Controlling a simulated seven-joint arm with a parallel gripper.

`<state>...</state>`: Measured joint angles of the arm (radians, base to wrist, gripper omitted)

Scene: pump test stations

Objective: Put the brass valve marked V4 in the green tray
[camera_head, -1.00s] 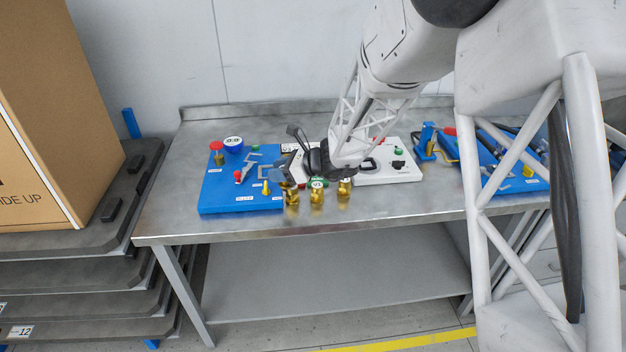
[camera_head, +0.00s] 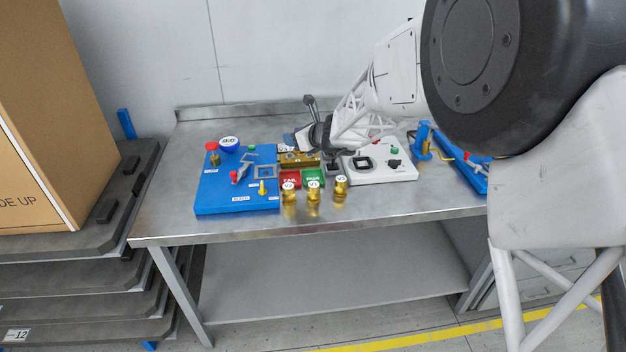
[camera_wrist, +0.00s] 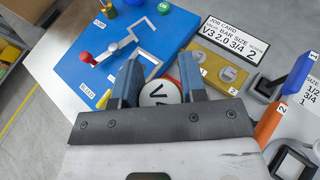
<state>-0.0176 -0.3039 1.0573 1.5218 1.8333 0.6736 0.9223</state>
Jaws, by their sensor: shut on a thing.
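My gripper (camera_head: 291,139) is over the far part of the table, behind the trays. In the wrist view its fingers (camera_wrist: 158,85) are closed on a valve (camera_wrist: 159,93) with a round white cap. The cap shows a V; the character after it is not clear. The green tray (camera_head: 314,178), marked PASS, lies in front of the gripper, beside a red tray (camera_head: 289,179) marked FAIL.
A blue board (camera_head: 235,195) with fittings is at the left. A white panel (camera_head: 382,174) is right of the trays. A brass block (camera_wrist: 223,70) and a job card (camera_wrist: 235,38) are near the gripper. The table's front edge is clear.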

